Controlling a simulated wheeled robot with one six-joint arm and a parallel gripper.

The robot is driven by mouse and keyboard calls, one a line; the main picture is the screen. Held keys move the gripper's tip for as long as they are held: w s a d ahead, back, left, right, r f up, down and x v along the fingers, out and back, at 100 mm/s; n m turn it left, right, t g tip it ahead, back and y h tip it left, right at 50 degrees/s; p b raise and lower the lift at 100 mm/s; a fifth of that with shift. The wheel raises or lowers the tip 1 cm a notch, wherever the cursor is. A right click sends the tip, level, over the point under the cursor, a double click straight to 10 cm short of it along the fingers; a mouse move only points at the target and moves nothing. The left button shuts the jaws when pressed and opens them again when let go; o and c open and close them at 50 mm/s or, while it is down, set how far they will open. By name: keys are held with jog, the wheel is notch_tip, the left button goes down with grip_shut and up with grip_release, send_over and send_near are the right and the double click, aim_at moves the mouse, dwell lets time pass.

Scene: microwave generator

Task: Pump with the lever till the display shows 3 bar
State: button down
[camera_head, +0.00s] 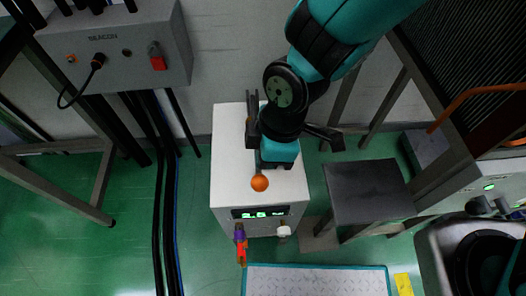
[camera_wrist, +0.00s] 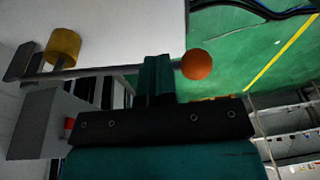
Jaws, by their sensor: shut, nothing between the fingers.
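The white pump unit (camera_head: 228,165) stands on the floor. The lever's orange ball knob (camera_head: 260,183) sits above its front edge; the knob also shows in the wrist view (camera_wrist: 196,64), at the end of a thin metal rod. The display (camera_head: 262,213) on the front face has green lit characters, too small to read. My gripper (camera_head: 279,163) is over the unit's top, close to the knob. In the wrist view my fingers (camera_wrist: 155,80) are together, with nothing held, and overlap the rod just left of the knob. I cannot tell whether they touch it.
A dark stool (camera_head: 367,190) stands to the right. A grey box (camera_head: 120,45) with a red switch is at upper left. Dark cables run down the left.

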jog(key=p+v, duration=0.1)
jog(key=v, duration=0.7)
jog(key=shift+s+r, duration=0.25)
jog(key=shift+s, duration=0.45)
jog(key=shift+w+d, duration=0.1)
jog(key=s+d+r+m+t+y, duration=0.1)
jog(key=s+d+r+m+y, duration=0.15)
jog(key=d+r+m, duration=1.05)
notch_tip(320, 180, up, 15)
jog(key=p, duration=1.5)
jog(key=shift+s+d+f+n, duration=0.15)
jog(key=shift+s+d+n, duration=0.15)
jog(key=shift+s+d, duration=0.15)
jog(key=shift+h, duration=0.25)
